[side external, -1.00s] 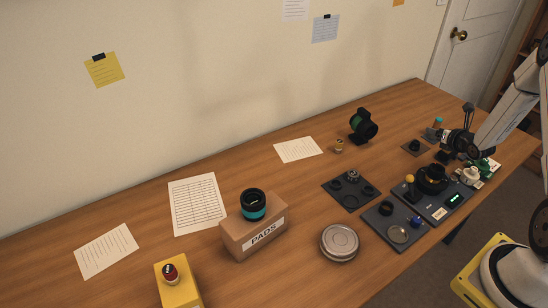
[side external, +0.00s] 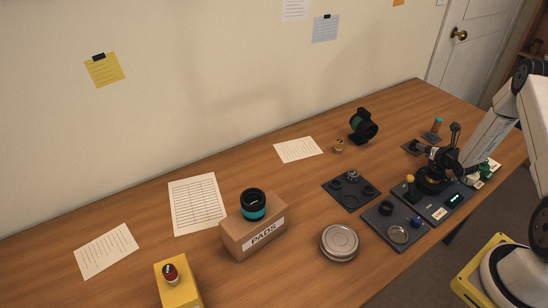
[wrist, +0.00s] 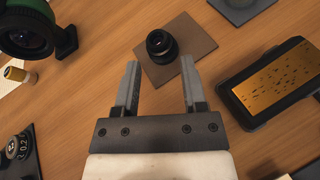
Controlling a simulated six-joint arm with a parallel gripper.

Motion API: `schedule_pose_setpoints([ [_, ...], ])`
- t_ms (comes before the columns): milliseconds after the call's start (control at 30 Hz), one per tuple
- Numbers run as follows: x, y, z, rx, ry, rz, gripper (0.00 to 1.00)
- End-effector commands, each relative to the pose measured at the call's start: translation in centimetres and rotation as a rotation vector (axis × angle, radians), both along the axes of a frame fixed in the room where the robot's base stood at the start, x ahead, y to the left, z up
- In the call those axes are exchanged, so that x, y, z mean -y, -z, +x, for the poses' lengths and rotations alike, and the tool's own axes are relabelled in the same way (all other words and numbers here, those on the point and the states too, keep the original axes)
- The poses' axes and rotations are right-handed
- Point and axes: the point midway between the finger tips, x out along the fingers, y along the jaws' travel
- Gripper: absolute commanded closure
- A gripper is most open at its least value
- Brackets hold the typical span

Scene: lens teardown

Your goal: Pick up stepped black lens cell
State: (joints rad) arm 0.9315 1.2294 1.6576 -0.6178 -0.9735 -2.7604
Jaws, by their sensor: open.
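The stepped black lens cell (wrist: 161,46) stands on a small grey-brown mat (wrist: 200,48) near the top middle of the wrist view. My gripper (wrist: 160,64) is open and empty. Its two fingers point toward the cell, which lies just beyond the fingertips, roughly centred between them. No contact with the cell is visible. In the side view my gripper (side external: 424,149) is by the small mat at the right of the table, and the cell there is too small and partly covered to make out clearly.
In the wrist view a dark device with a gold panel (wrist: 275,80) lies right of the fingers. A black and green round part (wrist: 28,28) and a brass piece (wrist: 18,75) are at left. Dark trays with parts (side external: 352,205) and a round tin (side external: 340,242) occupy the table.

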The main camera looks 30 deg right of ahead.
Motion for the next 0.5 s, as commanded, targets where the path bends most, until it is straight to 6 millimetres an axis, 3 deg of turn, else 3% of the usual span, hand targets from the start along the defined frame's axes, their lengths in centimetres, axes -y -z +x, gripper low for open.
schedule_pose_setpoints([
  [267,0.1,0.1,0.3,0.0,0.0,0.0,0.46],
  [500,0.7,0.8,1.8,0.0,-0.001,-0.001,0.46],
])
